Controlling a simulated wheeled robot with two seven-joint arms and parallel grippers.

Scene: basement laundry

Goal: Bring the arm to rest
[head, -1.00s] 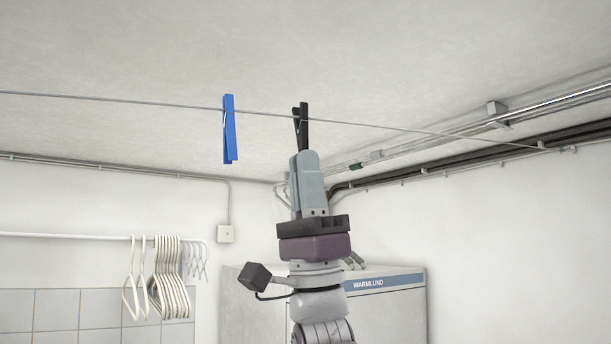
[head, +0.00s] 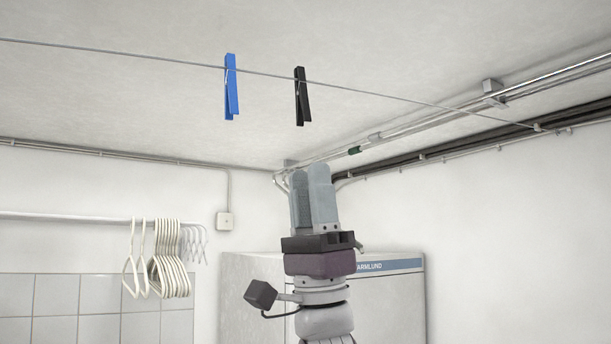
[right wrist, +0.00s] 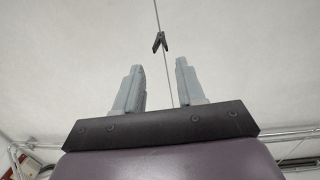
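My right gripper (head: 312,172) points upward below the clothesline, in the middle of the head view. In the right wrist view its two fingers (right wrist: 159,68) stand apart with nothing between them, so it is open and empty. A black clothespin (head: 302,97) hangs on the line just above the fingertips, clear of them. The black clothespin also shows in the right wrist view (right wrist: 159,42), beyond the fingertips. A blue clothespin (head: 231,88) hangs on the line to its left. My left gripper is not in view.
The clothesline (head: 420,101) runs across the head view to the right wall. White hangers (head: 170,262) hang from a rail at the left. A white cabinet (head: 250,290) marked "WARMLUND" stands behind my arm. Pipes (head: 440,148) run along the right wall near the ceiling.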

